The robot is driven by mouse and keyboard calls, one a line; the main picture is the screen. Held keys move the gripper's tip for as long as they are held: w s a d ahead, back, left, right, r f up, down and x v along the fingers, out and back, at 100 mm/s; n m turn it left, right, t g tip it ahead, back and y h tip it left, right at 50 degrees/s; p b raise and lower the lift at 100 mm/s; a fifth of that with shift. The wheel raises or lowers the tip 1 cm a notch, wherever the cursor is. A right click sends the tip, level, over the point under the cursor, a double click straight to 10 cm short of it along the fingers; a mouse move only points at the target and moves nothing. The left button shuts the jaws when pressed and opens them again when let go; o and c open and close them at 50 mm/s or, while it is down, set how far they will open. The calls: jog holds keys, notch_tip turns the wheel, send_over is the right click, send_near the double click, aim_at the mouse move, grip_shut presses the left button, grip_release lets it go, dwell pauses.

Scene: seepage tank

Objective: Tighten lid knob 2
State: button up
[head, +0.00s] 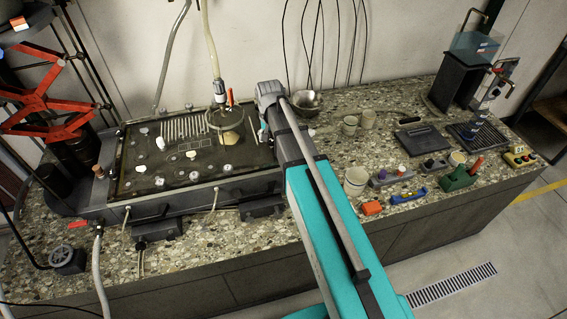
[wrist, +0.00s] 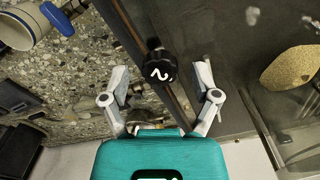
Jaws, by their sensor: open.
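Lid knob 2 (wrist: 160,67) is black with a white 2 on its top, at the tank's edge in the wrist view. My gripper (wrist: 162,76) is open, with one pale finger on each side of the knob and gaps between fingers and knob. Whether the fingertips are level with the knob cannot be told. The seepage tank (head: 97,212) stands at the left of the counter in the head view, and its dark top shows in the wrist view (wrist: 228,60). In the head view my arm reaches over the tank's right end and I cannot make out knob 2.
A tan lump (wrist: 292,68) lies inside the tank. A hose with a fitting (head: 218,88) hangs above it. A metal bowl (head: 305,102) and several beakers (head: 356,180) stand right of my arm. A red lifting frame (head: 45,80) is at the left.

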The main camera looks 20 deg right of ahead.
aim_at(271, 140)
jog(key=n, duration=2)
jog(key=shift+r+p, duration=0.35)
notch_tip(271, 140, up, 13)
jog(key=p, duration=1.3)
jog(key=s+f+m+b, duration=1.1)
jog(key=s+m, duration=0.3)
jog(key=m, duration=0.1)
jog(key=shift+s+d+m, duration=0.15)
jog(key=shift+m, duration=0.25)
dwell(0.8)
dwell(0.5)
